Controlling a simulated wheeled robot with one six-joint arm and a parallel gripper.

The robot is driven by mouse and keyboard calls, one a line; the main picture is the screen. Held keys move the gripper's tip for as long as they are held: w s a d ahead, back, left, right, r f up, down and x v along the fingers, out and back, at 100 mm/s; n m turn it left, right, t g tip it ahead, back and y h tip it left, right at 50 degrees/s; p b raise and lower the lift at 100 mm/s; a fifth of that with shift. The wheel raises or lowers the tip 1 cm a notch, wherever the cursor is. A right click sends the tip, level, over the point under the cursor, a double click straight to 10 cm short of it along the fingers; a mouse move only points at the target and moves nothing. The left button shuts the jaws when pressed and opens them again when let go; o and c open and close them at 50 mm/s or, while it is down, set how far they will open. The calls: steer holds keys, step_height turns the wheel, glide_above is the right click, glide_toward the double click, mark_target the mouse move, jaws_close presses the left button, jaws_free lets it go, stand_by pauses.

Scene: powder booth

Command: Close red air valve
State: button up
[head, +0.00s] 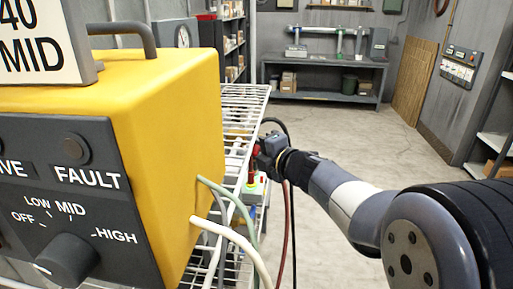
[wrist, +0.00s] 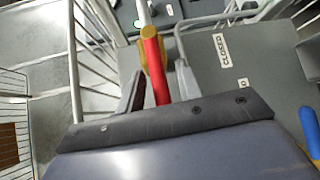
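The red valve handle (wrist: 156,75) is a long red lever, seen in the wrist view running up between my gripper's two fingers. It also shows as a small red upright (head: 252,176) beside the wire rack in the head view. My gripper (wrist: 161,50) has one finger on each side of the lever. The left fingertip lies close against it, and a narrow gap shows on the right, so the fingers look open around it. In the head view my gripper (head: 264,152) is dark and partly hides the valve. A label that seems to read CLOSED (wrist: 222,50) lies right of the lever.
A yellow control box (head: 170,110) with a knob fills the left foreground. A white wire rack (head: 245,95) stands behind it, with hoses hanging near my gripper. A blue handle (wrist: 310,130) is at the wrist view's right edge. The floor (head: 350,130) beyond is clear.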

jaws_close()
steer(key=shift+f+b, duration=0.2)
steer(key=shift+b, duration=0.3)
steer(key=f+b, duration=0.1)
steer(key=b, duration=0.2)
steer(key=shift+n+t, duration=0.3)
steer(key=w+f+n+g+y+b, duration=0.2)
steer(key=n+y+b, duration=0.6)
steer(key=b, duration=1)
steer(key=w+d+f+n+g+y+b, duration=0.1)
steer(key=n+y+b, duration=0.6)
steer(key=n+b, duration=0.7)
steer(key=shift+w+f+g+y+b, duration=0.55)
steer(key=shift+w+b, duration=0.65)
steer(key=shift+b, duration=1.6)
steer(key=shift+n, duration=0.6)
